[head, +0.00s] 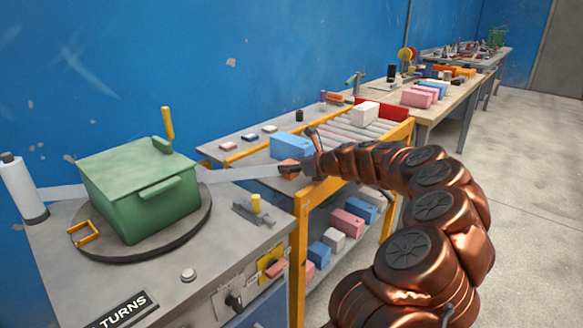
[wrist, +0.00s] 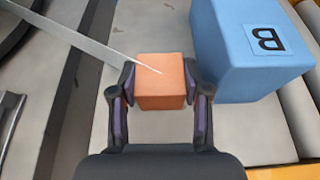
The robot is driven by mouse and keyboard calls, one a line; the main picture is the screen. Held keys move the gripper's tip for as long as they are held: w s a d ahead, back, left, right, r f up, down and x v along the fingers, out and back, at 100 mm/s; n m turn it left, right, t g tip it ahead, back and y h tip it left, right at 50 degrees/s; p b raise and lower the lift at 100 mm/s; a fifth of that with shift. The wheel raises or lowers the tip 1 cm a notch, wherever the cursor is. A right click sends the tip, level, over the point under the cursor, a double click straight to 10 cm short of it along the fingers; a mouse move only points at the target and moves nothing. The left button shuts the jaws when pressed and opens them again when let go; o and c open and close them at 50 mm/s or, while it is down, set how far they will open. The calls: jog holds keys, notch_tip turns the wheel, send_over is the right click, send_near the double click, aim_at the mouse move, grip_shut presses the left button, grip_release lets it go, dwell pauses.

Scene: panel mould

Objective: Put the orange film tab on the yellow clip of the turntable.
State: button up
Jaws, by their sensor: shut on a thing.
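My gripper (head: 297,168) is shut on the orange film tab (wrist: 160,82), a small block held between both fingertips in the wrist view. The pale film (head: 240,174) runs from the tab leftward to the green box on the turntable; it also shows in the wrist view (wrist: 75,39). The round dark turntable (head: 190,226) carries the lidded green box (head: 150,205). A yellow-orange open frame (head: 83,234), seemingly the clip, is at the turntable's left front edge. My gripper is well to the right of it, beyond the bench's right edge.
A white film roll (head: 23,188) stands left of the box. A yellow post (head: 167,123) rises behind the box. A grey fixture with a yellow knob (head: 256,203) sits right of the turntable. A blue block (wrist: 245,50) is close to my gripper's right.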

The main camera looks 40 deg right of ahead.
jog(key=o, duration=0.9)
